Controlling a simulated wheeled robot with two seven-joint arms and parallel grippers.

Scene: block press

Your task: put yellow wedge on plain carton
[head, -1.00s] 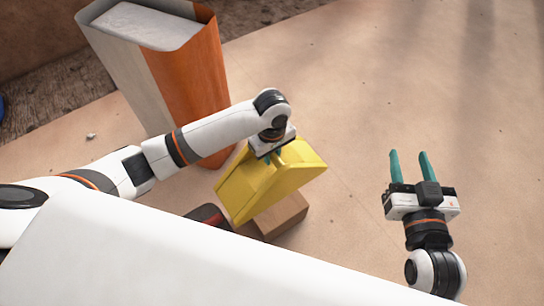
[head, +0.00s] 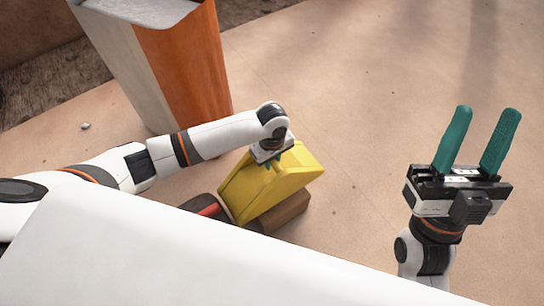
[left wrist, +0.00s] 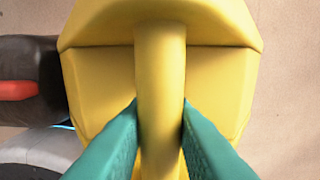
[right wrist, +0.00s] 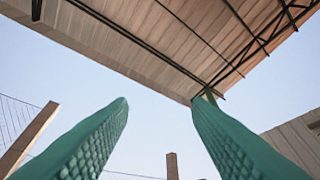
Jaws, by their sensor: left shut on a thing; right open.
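The yellow wedge (head: 270,190) is in the middle of the head view, under my left gripper (head: 271,162). My left gripper is shut on the wedge's raised bar, which also shows between the green fingers in the left wrist view (left wrist: 160,75). A plain brown carton (head: 291,211) shows below the wedge's right side, and the wedge hides much of it. The wedge looks tilted and very close above the carton; I cannot tell whether they touch. My right gripper (head: 483,140) is open and empty at the right, with its fingers pointing up and away from the table.
A tall grey and orange bin (head: 185,65) stands at the back left, behind my left arm. A black and red object (head: 206,209) lies just left of the wedge, partly hidden by my white body. The tabletop (head: 370,90) at the right is clear.

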